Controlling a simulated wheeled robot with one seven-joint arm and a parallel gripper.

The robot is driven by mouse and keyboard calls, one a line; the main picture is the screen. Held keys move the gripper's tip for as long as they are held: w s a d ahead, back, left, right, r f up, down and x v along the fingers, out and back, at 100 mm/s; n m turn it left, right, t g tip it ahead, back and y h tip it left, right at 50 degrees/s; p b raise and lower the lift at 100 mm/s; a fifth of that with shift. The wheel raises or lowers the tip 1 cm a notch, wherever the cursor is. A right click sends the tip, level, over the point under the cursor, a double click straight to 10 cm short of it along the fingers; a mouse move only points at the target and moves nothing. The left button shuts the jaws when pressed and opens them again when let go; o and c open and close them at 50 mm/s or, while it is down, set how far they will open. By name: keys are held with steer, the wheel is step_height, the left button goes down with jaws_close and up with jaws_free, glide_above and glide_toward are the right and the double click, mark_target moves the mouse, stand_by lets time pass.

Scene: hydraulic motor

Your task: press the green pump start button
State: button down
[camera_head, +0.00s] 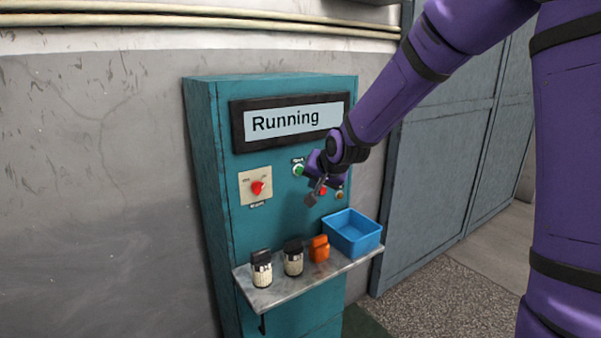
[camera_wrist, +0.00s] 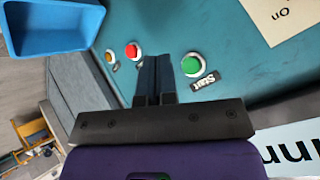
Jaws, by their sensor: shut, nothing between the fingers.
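The green start button (camera_head: 298,170) is on the teal cabinet (camera_head: 215,150), below the display (camera_head: 292,121) that reads "Running". In the wrist view the green button (camera_wrist: 191,64) has a pale ring and a "Start" label (camera_wrist: 205,80) beside it. My gripper (camera_head: 310,200) is in front of the panel, just right of and below the button in the head view. In the wrist view my gripper (camera_wrist: 156,58) is shut and empty, with its fingertips beside the green button, between it and the red button (camera_wrist: 132,50). I cannot tell whether the fingertips touch the panel.
A red rotary switch (camera_head: 258,188) is left of the green button. An amber button (camera_wrist: 109,57) is beyond the red one. Below, a shelf (camera_head: 285,293) holds two dark-topped jars (camera_head: 262,270), (camera_head: 293,259), an orange item (camera_head: 319,248) and a blue bin (camera_head: 352,232).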

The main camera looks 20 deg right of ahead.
steer(key=shift+s+d, duration=0.25)
steer(key=shift+s, duration=0.55)
steer(key=shift+r, duration=0.1)
steer(key=s+d+r+n+g, duration=0.1)
steer(key=s+d+r, duration=0.1)
steer(key=s, duration=0.9)
steer(key=s+d+r+n+g+h, duration=0.1)
steer(key=s+r, duration=0.4)
steer(key=s, duration=0.7)
steer(key=s+d+r+n+g, duration=0.1)
steer(key=s+d+r+n, duration=0.2)
steer(key=s, duration=0.9)
steer(key=shift+s+d+r+h, duration=0.15)
steer(key=shift+d+r+h, duration=0.25)
steer(key=shift+r, duration=0.2)
